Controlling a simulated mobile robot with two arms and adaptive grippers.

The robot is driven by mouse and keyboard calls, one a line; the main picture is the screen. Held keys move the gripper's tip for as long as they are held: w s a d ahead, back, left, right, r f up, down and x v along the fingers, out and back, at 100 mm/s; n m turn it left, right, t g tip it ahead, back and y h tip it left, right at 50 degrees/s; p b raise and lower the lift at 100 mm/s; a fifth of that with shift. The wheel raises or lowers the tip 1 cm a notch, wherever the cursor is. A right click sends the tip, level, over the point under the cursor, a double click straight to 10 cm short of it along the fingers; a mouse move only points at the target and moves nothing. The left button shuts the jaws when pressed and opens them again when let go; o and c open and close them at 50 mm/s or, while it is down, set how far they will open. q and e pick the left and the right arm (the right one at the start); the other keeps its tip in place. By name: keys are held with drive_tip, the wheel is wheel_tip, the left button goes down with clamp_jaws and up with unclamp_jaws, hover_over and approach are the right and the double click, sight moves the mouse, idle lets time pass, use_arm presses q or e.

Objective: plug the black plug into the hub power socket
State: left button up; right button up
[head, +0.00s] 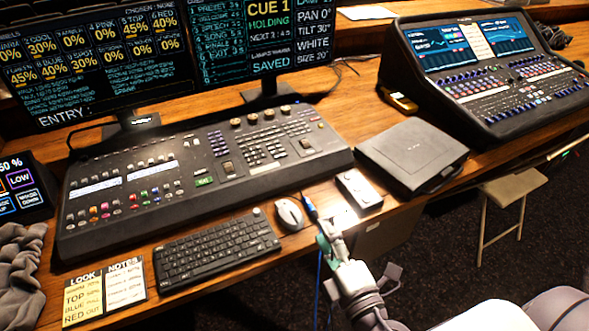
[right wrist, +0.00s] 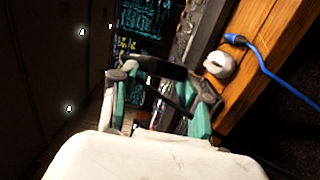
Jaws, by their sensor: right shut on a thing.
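My right gripper (head: 326,243) is at the front edge of the desk, just below the white mouse. In the right wrist view my right gripper (right wrist: 160,88) is shut on a dark, elongated piece, which I take as the black plug (right wrist: 158,68); it lies across between the fingers. In the head view the plug is too small or hidden to make out. A small grey box (head: 359,189), possibly the hub, lies on the desk up and right of the gripper. Its power socket cannot be made out. My left gripper is not in view.
A blue plug (head: 310,207) with a blue cable lies beside the mouse (head: 289,214); the cable hangs over the desk edge. A keyboard (head: 217,248), lighting console (head: 200,180), closed black case (head: 412,156) and mixer (head: 490,75) crowd the desk. A stool (head: 513,188) stands at right.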

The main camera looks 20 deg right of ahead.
drive_tip(key=w+a+r+n+g+y, duration=0.4)
drive_tip(key=a+r+n+y, duration=0.4)
drive_tip(key=a, duration=0.5)
wheel_tip(320, 180, up, 2)
drive_tip(key=y, duration=0.3)
drive_tip(key=shift+y, duration=0.3)
drive_tip(key=w+a+f+n+g+y, duration=0.4)
drive_tip(key=f+g, duration=0.1)
drive_tip(key=g, duration=0.1)
drive_tip(key=shift+n+y, duration=0.3)
wheel_tip(320, 180, up, 10)
drive_tip(key=w+a+m+t+h, duration=0.2)
drive_tip(key=m+t+h, duration=0.8)
drive_tip(key=h, duration=0.6)
drive_tip(key=m, duration=0.2)
drive_tip(key=shift+m, duration=0.3)
